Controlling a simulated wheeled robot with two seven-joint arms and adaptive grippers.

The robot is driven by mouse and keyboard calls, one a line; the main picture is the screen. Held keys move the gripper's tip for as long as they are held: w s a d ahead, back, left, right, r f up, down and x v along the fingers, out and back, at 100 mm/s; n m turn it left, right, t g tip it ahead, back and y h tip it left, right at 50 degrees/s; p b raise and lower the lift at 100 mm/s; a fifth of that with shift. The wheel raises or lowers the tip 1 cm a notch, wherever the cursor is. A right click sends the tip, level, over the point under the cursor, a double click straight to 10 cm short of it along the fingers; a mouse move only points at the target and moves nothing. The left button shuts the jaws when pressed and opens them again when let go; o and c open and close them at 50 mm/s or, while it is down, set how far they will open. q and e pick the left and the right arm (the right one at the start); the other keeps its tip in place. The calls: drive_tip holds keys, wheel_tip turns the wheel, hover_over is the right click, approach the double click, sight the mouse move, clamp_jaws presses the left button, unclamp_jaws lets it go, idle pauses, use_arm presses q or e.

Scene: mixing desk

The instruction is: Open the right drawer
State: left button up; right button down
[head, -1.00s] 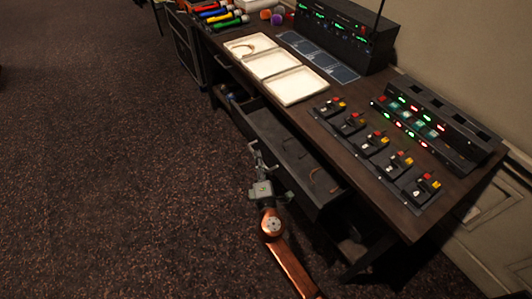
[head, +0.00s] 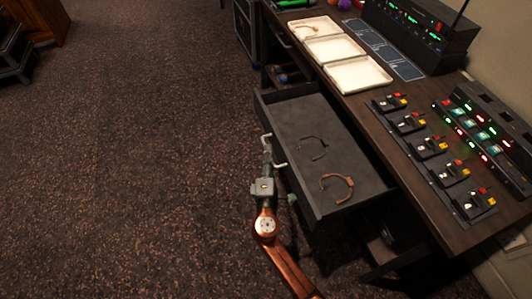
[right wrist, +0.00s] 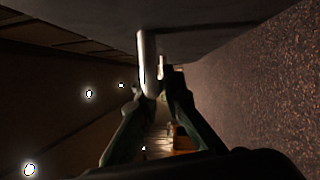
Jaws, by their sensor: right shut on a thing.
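The right drawer (head: 310,135) of the desk is pulled well out, and its grey floor shows in the head view. My right gripper (head: 268,148) is at the drawer's front, shut on the pale bar handle (head: 279,155). In the right wrist view the handle (right wrist: 147,62) stands between the fingers (right wrist: 152,92). My left gripper is not in view.
The desk top (head: 385,112) carries white trays (head: 358,74), a row of switch modules (head: 433,147), a lit button panel (head: 485,128) and a black rack unit (head: 420,35). An open bay (head: 287,74) lies beyond the drawer. The carpet at left is clear.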

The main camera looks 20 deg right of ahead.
drive_tip(key=shift+w+a+r, duration=0.1)
drive_tip(key=shift+r, duration=0.05)
drive_tip(key=c, duration=2.5)
unclamp_jaws()
drive_tip(key=o, duration=0.3)
drive_tip(key=shift+w, duration=0.15)
drive_tip(key=shift+o, duration=0.8)
drive_tip(key=v, duration=1.2)
drive_tip(key=shift+f, duration=0.2)
